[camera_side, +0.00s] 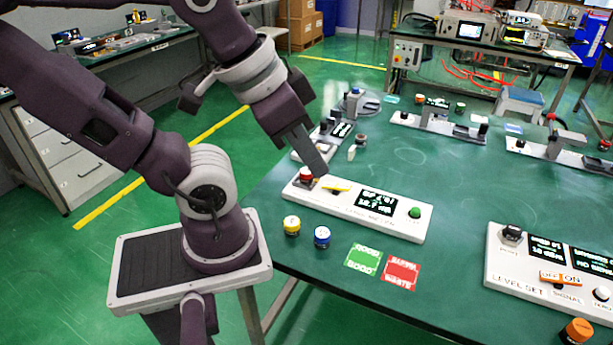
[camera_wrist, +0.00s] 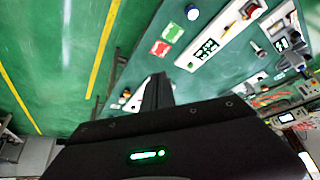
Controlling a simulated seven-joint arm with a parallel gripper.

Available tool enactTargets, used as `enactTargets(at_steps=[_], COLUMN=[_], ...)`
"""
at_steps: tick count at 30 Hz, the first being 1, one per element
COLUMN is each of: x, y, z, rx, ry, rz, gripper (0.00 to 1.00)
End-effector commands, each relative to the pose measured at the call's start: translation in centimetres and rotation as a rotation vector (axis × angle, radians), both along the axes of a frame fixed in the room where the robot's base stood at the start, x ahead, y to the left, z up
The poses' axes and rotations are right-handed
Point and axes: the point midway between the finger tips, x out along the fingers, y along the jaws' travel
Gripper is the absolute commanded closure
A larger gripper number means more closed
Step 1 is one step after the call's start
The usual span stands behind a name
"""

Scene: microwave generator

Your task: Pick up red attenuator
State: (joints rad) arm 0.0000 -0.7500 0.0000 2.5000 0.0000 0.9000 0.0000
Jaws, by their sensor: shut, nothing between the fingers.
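The red attenuator (camera_side: 306,174) is a short red cylinder at the left end of a white panel (camera_side: 394,224), beside a yellow piece (camera_side: 336,187). It also shows near the top of the wrist view (camera_wrist: 250,10). My gripper (camera_side: 317,166) is shut and empty. In the side view its tip appears just above and beside the red attenuator. In the wrist view the fingers (camera_wrist: 157,90) appear well apart from it, and I cannot tell the exact gap. A yellow attenuator (camera_side: 292,225) and a blue one (camera_side: 322,236) stand on the table in front of the panel.
A green card (camera_side: 363,258) and a red card (camera_side: 401,273) lie on the green table (camera_side: 440,185). A second white panel (camera_side: 510,270) stands at the right, with an orange knob (camera_side: 577,331) in front. Several devices stand behind the first panel. The middle of the table is fairly clear.

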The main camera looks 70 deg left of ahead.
Motion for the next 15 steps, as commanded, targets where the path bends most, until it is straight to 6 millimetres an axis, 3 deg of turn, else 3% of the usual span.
enactTargets(at_steps=[2,11,15], x=[0.0,0.0,0.0], y=[0.0,0.0,0.0], z=[0.0,0.0,0.0], rx=[0.0,0.0,0.0], ry=[0.0,0.0,0.0], rz=[0.0,0.0,0.0], gripper=[1.0,0.41,0.39])
